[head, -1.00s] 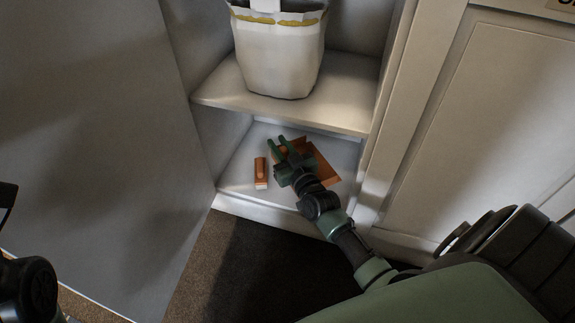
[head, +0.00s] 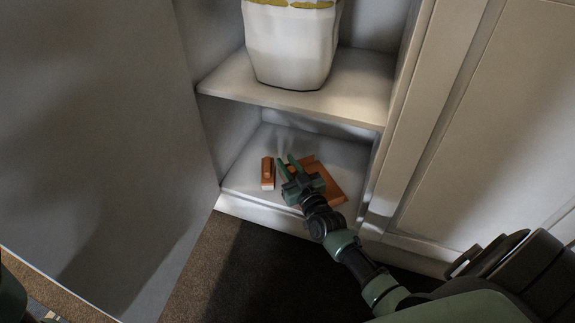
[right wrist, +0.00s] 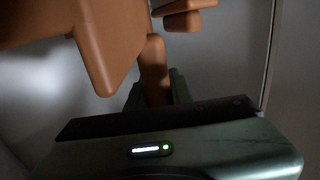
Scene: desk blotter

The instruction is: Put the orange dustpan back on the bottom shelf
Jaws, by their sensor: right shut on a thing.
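The orange dustpan (head: 331,186) is inside the cabinet at the bottom shelf (head: 240,186), on the right side of my right gripper (head: 287,164). The gripper is shut on its handle; the right wrist view shows the orange handle (right wrist: 153,68) between the fingers and the wide pan (right wrist: 105,45) at upper left. The gripper and forearm hide part of the pan in the head view. I cannot tell whether the pan touches the shelf all over. My left gripper is not in view.
An orange brush (head: 267,172) with a pale end lies on the bottom shelf, left of the gripper. The upper shelf (head: 220,83) overhangs and bears a white bin (head: 290,45). An open grey door (head: 90,130) stands left; a closed door (head: 500,130) is at right.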

